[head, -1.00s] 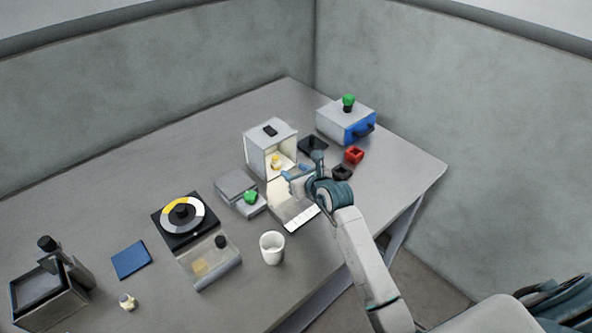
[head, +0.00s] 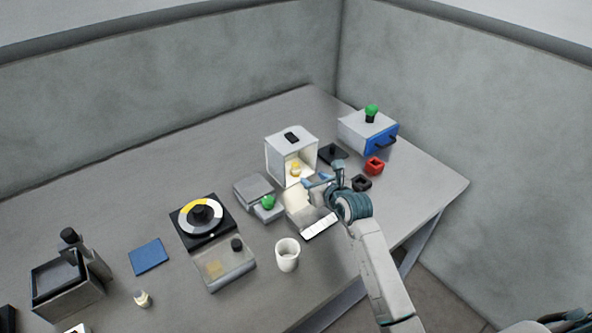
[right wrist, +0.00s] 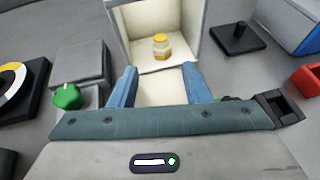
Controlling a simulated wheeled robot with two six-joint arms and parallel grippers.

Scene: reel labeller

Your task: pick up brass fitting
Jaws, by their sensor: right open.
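A small brass-yellow fitting with a pale band (head: 295,169) stands upright inside a white open-fronted box (head: 283,145). It also shows in the right wrist view (right wrist: 161,46), near the middle of the box floor (right wrist: 150,66). My right gripper (head: 318,181) is in front of the box opening. In the right wrist view, its blue fingers (right wrist: 160,86) are apart with nothing between them, and the fitting stands beyond their tips, roughly centred. A similar small yellow and white piece (head: 142,298) stands on the table at the lower left. My left gripper is not in view.
Left of the box is a grey device with a green knob (head: 268,202). A white cup (head: 287,255) stands nearer the front. Right of the box are a black plate with a post (head: 332,153), a red holder (head: 374,166) and a blue-fronted unit (head: 376,141).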

